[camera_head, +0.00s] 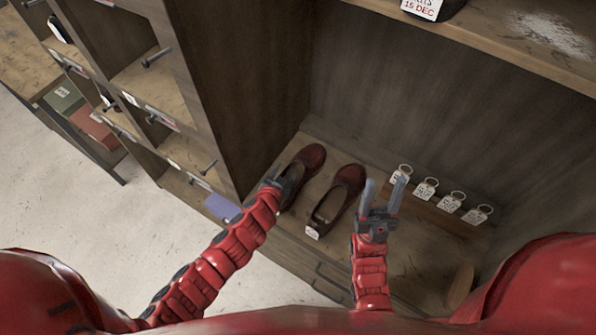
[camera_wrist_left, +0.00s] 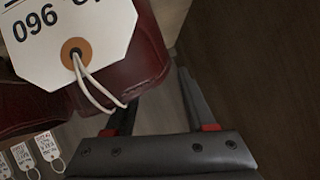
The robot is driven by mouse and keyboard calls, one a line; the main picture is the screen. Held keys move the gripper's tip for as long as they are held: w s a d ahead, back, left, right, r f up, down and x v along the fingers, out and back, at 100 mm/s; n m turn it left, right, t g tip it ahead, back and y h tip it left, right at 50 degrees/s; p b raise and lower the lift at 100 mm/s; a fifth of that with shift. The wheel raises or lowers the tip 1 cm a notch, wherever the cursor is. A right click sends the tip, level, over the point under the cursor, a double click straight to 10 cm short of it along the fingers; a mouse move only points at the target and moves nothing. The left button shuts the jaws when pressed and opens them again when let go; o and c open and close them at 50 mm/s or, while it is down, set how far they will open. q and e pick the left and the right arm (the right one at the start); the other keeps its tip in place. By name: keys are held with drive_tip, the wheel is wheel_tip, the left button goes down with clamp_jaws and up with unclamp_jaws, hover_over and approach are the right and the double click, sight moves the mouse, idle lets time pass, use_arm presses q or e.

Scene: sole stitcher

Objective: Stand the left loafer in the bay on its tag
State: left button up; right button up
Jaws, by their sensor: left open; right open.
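Two dark red loafers stand side by side on the wooden bay floor in the head view, toes pointing to the back. The left-hand loafer (camera_head: 310,158) has its heel partly hidden by my left gripper (camera_head: 276,183), which is open beside it. The right-hand loafer (camera_head: 341,190) has a white tag (camera_head: 312,233) at its heel. In the left wrist view, a large tag (camera_wrist_left: 70,30) reading "096" hangs by a string close to a dark red shoe (camera_wrist_left: 140,72), which covers part of one finger. My right gripper (camera_head: 383,200) is open and empty, right of the loafers.
Several ringed white tags (camera_head: 427,187) line a ledge right of the loafers. A tall wooden divider (camera_head: 245,90) stands left of the bay. A shelf (camera_head: 490,40) with another tagged item overhangs it. Cubbies with pegs (camera_head: 155,57) lie further left.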

sight(288, 169)
use_arm(q)
drive_tip(key=shift+d+p+x, duration=0.2)
drive_tip(key=shift+p+x, duration=0.2)
drive_tip(key=shift+x, duration=1.15)
drive_tip(key=shift+c, duration=0.3)
drive_tip(key=shift+s, duration=0.1)
clamp_jaws()
